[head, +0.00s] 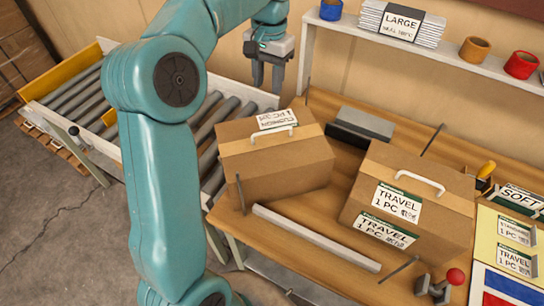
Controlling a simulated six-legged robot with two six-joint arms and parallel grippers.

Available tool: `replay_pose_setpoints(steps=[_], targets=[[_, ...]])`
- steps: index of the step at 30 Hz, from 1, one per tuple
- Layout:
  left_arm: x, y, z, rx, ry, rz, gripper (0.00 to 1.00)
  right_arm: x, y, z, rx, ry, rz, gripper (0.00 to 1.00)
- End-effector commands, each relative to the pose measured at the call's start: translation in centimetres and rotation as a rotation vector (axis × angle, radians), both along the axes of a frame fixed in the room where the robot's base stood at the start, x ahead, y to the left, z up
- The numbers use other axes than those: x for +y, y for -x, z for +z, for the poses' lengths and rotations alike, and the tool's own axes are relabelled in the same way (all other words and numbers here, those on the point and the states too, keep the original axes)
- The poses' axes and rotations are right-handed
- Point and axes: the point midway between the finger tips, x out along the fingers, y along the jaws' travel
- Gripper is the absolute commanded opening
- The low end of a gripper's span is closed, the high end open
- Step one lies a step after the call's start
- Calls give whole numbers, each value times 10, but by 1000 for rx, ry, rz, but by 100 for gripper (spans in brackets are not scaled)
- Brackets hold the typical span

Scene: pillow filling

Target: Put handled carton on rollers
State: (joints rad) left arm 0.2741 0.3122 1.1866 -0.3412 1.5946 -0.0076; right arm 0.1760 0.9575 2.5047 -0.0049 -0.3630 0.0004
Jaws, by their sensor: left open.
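A brown carton with a white handle (270,167) and a cushion label on top sits at the left end of the wooden table, beside the rollers. I cannot tell whether its left side overhangs them. A second handled carton (430,222), labelled travel, stands farther right on the table. The roller conveyor (212,115) runs along the left; my left arm hides part of it. My left gripper (267,86) is open and empty, pointing down above and behind the cushion carton, apart from its handle. My right gripper is out of view.
A pale bar (315,238) lies along the table front, with thin upright rods near the cartons. A grey block (360,128) sits behind them. A red-knobbed lever (440,287) is at front right. A shelf (430,62) with cups and labels runs along the wall.

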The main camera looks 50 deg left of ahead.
Motion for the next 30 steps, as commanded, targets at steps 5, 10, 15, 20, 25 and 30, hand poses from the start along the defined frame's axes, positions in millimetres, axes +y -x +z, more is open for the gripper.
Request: replay_pose_setpoints(steps=[5,10,15,20,25,30], targets=[[1,-2,6,-11,17,-426,40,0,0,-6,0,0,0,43],[1,-5,12,-24,23,-709,40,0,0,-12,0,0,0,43],[-4,-13,6,-48,10,-755,40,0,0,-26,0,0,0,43],[-5,-12,-23,-46,12,-754,40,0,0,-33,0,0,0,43],[-4,-12,-63,-46,12,-753,40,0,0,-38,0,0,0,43],[-4,-13,-91,-47,10,-752,40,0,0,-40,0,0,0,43]])
